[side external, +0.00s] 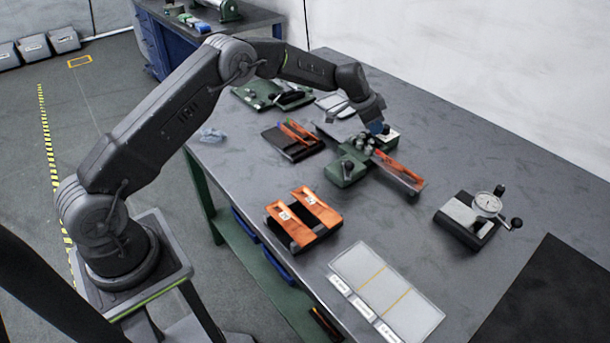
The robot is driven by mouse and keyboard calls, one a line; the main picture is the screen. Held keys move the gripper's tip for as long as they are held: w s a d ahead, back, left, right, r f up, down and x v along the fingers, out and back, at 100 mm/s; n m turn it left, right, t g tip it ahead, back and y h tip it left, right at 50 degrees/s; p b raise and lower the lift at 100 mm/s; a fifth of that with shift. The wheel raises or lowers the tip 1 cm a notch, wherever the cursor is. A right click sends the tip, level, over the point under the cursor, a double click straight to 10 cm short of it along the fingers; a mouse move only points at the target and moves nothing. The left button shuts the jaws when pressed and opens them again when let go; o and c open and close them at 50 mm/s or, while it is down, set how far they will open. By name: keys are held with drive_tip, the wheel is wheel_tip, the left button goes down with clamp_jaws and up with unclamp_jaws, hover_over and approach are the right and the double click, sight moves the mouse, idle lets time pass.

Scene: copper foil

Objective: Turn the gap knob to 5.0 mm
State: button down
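A small green machine (345,171) stands on the grey table, with dark knobs and round parts on its top. An orange copper strip (398,170) lies on a dark narrow support at its right side. My gripper (376,127) points down at the machine's back part, close above or at its top. A small blue part shows at the gripper's tip. The fingers are too small and dark to tell whether they are open, or whether they touch a knob. I cannot tell which knob is the gap knob, and no scale reading is legible.
A dark holder with orange strips (304,220) stands in front, and a dark tray (292,143) with strips lies left of the machine. A dial gauge (487,204) stands at the right. A pale three-part tray (385,290) lies at the front edge. Table between them is clear.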

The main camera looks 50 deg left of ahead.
drive_tip(key=shift+s+d+f, duration=0.1)
drive_tip(key=shift+d, duration=0.15)
drive_tip(key=shift+s+a, duration=0.2)
drive_tip(key=shift+s, duration=0.05)
drive_tip(key=shift+a+r, duration=0.1)
drive_tip(key=shift+r, duration=3)
drive_tip(key=shift+r, duration=0.1)
drive_tip(key=s+d+r+n+y, duration=0.1)
drive_tip(key=s+d+r+n, duration=0.25)
drive_tip(key=s+r, duration=1.55)
drive_tip(key=s+f+n+y, duration=0.1)
drive_tip(key=s+f, duration=0.1)
drive_tip(key=s, duration=1.1)
drive_tip(key=s+d+f+n, duration=0.1)
drive_tip(key=s+f, duration=0.2)
drive_tip(key=s, duration=1)
drive_tip(key=shift+s+d+t+y, duration=0.15)
drive_tip(key=shift+d+t+y, duration=0.15)
drive_tip(key=shift+y, duration=0.1)
